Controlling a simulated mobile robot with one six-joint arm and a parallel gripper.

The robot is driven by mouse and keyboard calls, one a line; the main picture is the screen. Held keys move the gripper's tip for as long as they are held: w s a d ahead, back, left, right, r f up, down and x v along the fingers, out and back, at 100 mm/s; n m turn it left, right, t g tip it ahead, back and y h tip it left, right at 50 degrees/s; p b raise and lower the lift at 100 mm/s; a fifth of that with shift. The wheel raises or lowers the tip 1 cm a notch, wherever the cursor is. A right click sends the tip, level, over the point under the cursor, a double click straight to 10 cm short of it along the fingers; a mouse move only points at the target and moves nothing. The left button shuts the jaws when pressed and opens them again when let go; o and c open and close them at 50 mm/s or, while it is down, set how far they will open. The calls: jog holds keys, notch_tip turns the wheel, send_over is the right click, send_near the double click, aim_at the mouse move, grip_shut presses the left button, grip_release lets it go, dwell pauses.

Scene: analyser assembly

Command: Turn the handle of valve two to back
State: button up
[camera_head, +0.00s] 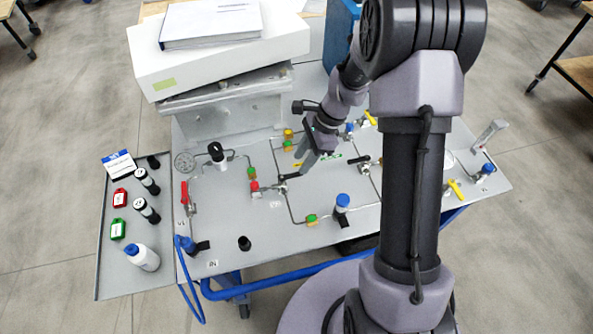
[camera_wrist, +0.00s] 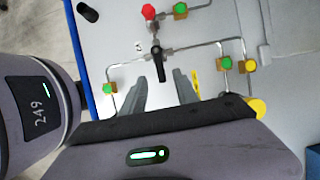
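A valve with a black handle (camera_head: 289,177) sits on the grey panel, just right of a red-capped fitting. A small label (camera_head: 275,205) lies near it, too small to read, so I cannot confirm its number. In the wrist view the same black handle (camera_wrist: 160,66) points from its pivot down toward my gripper (camera_wrist: 158,80). The two grey fingers are open, one on each side of the handle's line, with a gap between them. In the head view my gripper (camera_head: 304,162) is just above and right of the handle. Contact cannot be made out.
A red-handled valve (camera_head: 185,193) stands at the left. A white box (camera_head: 220,58) stands behind. A side tray (camera_head: 108,265) holds several bottles.

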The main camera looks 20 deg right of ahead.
aim_at(294, 174)
jog(key=b+x, duration=0.1)
jog(key=x, duration=0.3)
jog(key=shift+a+f, duration=0.1)
jog(key=shift+f, duration=0.3)
grip_shut()
